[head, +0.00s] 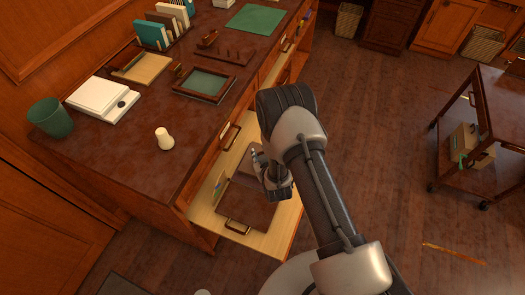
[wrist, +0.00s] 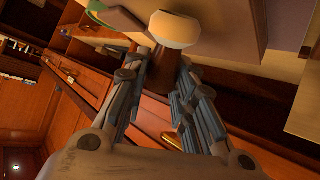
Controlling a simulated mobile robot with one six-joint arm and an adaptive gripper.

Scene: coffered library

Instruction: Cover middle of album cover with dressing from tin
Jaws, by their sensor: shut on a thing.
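My gripper (wrist: 162,66) is shut on the brown handle of an applicator with a round cream pad (wrist: 175,30). The pad sticks out beyond the fingertips. In the head view my gripper (head: 259,168) is low over the open drawer, and the applicator cannot be made out there. A brown flat panel (head: 247,207), seemingly the album cover, lies in the drawer, partly hidden by my arm. Whether the pad touches any surface is unclear. I cannot identify the tin for certain; no dressing can be made out on the cover.
The open drawer (head: 203,212) has pale wooden sides and a small green and yellow item inside. The desk above holds a white bottle-like object (head: 164,138), a white scale (head: 101,99), a green bin (head: 50,118) and trays (head: 204,85). A wheeled cart (head: 495,105) stands right; floor between is mostly clear.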

